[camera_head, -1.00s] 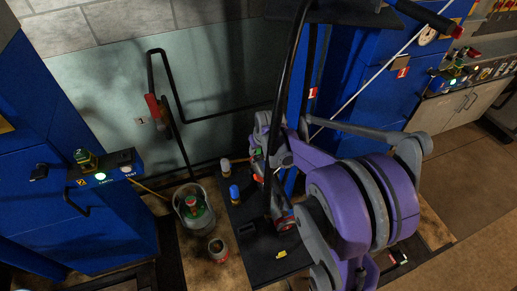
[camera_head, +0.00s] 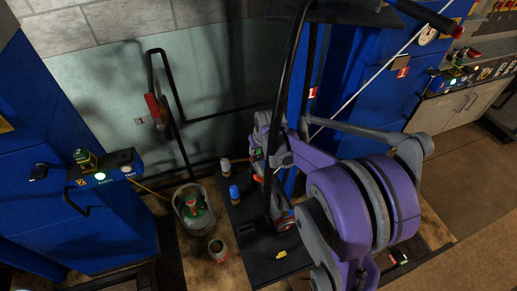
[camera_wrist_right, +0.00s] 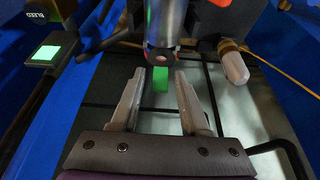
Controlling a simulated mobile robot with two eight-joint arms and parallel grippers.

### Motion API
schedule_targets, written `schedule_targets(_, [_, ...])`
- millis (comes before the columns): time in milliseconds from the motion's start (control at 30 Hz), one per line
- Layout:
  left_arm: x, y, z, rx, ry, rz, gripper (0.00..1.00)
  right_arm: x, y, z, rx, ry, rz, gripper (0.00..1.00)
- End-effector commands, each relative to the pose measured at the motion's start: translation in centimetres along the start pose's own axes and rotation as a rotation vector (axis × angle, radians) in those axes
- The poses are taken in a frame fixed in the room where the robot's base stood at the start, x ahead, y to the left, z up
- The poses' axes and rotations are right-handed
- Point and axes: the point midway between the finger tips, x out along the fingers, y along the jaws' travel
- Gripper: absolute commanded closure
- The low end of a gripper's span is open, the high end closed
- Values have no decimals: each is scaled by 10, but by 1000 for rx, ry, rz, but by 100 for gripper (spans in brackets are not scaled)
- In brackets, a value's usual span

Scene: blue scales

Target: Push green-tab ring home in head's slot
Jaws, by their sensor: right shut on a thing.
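The green tab (camera_wrist_right: 160,77) of the ring shows in the right wrist view, between the fingertips of my right gripper (camera_wrist_right: 160,80). The gripper is shut on it. A metal cylinder (camera_wrist_right: 165,22), part of the head, stands just beyond the tab. A dark collar with a red spot (camera_wrist_right: 162,57) is at its lower end. The ring's body and the slot are mostly hidden, so I cannot tell how deep the ring sits. In the head view my right gripper (camera_head: 261,153) is small and dark beside the black upright. My left gripper is out of view.
A white-capped fitting (camera_wrist_right: 234,66) stands to the right of the cylinder. Black pipes cross below the fingers.

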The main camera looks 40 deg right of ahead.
Motion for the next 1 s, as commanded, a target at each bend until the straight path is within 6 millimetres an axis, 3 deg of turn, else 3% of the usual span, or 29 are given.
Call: schedule_targets(1000, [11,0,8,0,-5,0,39,14,0,6,0,0,0,100])
